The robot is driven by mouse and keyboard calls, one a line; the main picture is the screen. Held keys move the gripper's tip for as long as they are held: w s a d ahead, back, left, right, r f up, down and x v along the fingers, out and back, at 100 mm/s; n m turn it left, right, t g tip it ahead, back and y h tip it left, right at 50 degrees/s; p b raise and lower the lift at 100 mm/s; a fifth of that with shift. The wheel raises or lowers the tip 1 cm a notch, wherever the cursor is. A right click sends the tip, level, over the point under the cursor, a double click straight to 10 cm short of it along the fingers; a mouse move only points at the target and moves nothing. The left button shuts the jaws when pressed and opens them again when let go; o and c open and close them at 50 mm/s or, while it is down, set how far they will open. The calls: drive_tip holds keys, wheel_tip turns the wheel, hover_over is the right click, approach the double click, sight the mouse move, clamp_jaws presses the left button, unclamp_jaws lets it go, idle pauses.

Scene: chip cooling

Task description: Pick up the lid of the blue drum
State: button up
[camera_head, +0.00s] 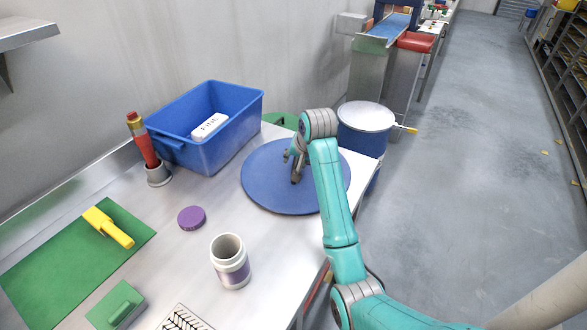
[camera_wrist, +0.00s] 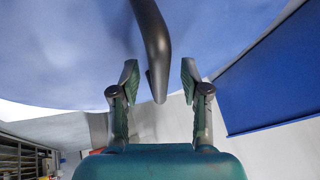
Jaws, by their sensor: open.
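The blue round lid (camera_head: 262,188) lies flat on the metal table, near its right edge. In the wrist view the lid's blue surface (camera_wrist: 60,50) fills the top, and its dark curved handle (camera_wrist: 153,40) comes down between my fingers. My gripper (camera_head: 295,166) is over the middle of the lid. In the wrist view my gripper (camera_wrist: 158,82) is open, with one finger on each side of the handle and gaps between. The blue drum (camera_head: 363,141) stands beyond the table's edge, with a pale top surface. My arm hides part of the lid.
A blue bin (camera_head: 230,140) with a white item inside stands left of the lid. A purple disc (camera_head: 191,217), a white jar (camera_head: 230,265) and a red-topped tool in a holder (camera_head: 157,172) are on the table.

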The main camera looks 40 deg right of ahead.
clamp_jaws()
